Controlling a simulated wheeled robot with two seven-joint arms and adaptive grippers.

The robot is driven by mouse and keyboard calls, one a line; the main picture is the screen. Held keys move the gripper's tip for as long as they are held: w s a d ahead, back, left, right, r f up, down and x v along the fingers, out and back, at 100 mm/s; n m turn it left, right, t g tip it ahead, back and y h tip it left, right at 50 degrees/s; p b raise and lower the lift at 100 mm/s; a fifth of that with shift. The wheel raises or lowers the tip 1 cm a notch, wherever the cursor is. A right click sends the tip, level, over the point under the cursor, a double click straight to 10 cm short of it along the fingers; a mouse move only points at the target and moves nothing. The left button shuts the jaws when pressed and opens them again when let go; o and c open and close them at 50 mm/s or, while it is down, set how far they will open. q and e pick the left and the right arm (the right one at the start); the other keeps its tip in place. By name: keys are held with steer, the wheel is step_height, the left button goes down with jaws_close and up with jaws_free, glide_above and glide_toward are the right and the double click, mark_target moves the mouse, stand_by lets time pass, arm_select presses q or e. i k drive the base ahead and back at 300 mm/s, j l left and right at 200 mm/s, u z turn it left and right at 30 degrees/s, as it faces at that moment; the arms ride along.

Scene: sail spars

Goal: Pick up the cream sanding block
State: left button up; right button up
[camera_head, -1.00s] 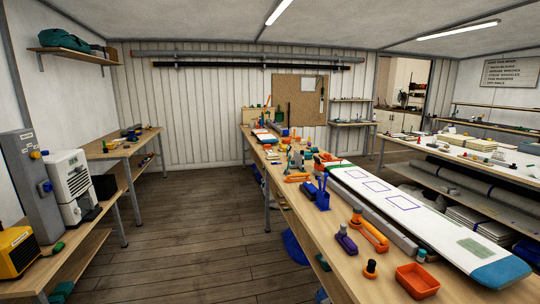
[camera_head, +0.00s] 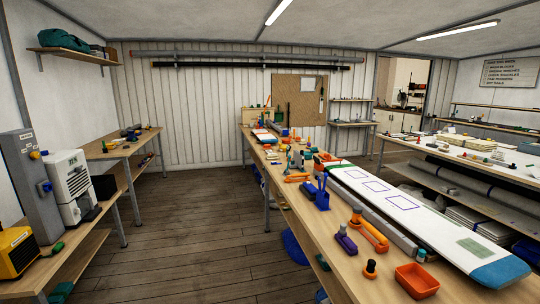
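I cannot make out a cream sanding block for certain in the head view; the small items on the long workbench (camera_head: 330,240) are too small or partly hidden to tell. A purple block-like tool (camera_head: 346,240) and an orange tool (camera_head: 370,236) lie on its near part. Neither of my grippers is in view.
A long white board (camera_head: 430,226) with a blue end lies along the bench's right side. A side bench (camera_head: 120,148) is at left. The wooden floor (camera_head: 190,220) between them is clear.

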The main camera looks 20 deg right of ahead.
mark_target(272, 156)
steer(key=z, duration=0.15)
steer(key=i, duration=4.65)
